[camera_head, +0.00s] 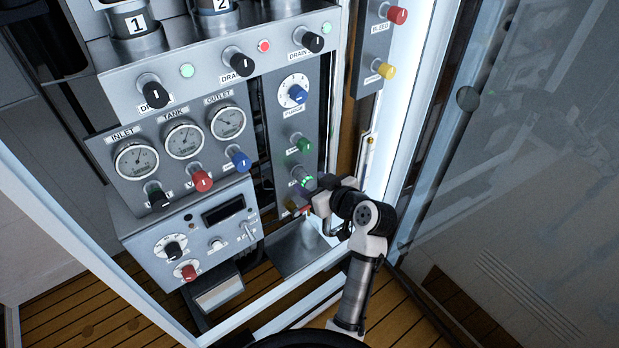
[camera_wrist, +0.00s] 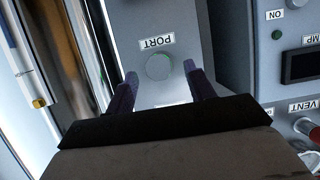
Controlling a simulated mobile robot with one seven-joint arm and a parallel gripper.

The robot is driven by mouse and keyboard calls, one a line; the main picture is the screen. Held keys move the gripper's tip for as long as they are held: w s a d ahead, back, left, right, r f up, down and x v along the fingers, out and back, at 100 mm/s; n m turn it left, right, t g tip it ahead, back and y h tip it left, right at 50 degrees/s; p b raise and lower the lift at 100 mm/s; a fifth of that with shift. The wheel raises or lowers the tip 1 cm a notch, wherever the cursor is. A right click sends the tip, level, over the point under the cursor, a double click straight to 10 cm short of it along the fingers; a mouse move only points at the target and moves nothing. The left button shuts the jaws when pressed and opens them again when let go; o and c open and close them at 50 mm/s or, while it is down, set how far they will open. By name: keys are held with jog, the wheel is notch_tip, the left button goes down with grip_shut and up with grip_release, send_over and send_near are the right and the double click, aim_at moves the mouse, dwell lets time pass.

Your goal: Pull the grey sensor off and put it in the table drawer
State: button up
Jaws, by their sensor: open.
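A round grey piece (camera_wrist: 158,67), likely the grey sensor, sits on the panel beside the upside-down PORT label in the wrist view. It looks like a plain grey disc with a faint green rim. In the head view a grey cylinder (camera_head: 299,173) sticks out low on the narrow panel column, partly hidden by my gripper (camera_head: 304,188). In the wrist view my gripper (camera_wrist: 160,70) is open, its two purple-dark fingers on either side of the grey disc. I cannot tell whether they touch it. No table drawer shows in either view.
A green knob (camera_head: 300,143) and a blue PURGE knob (camera_head: 297,94) sit above on the same column. The gauge panel (camera_head: 183,160) is to the left. A white cabinet frame post (camera_head: 400,110) and a glass door (camera_head: 530,150) stand close to the right of my arm.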

jog(key=shift+x, duration=1.05)
jog(key=c, duration=1)
jog(key=shift+s+d+b, duration=0.2)
jog(key=shift+s+d, duration=0.55)
jog(key=shift+s, duration=0.25)
jog(key=shift+s+d+b, duration=0.15)
jog(key=shift+s+d, duration=0.6)
jog(key=shift+s, duration=0.3)
jog(key=shift+c, duration=0.2)
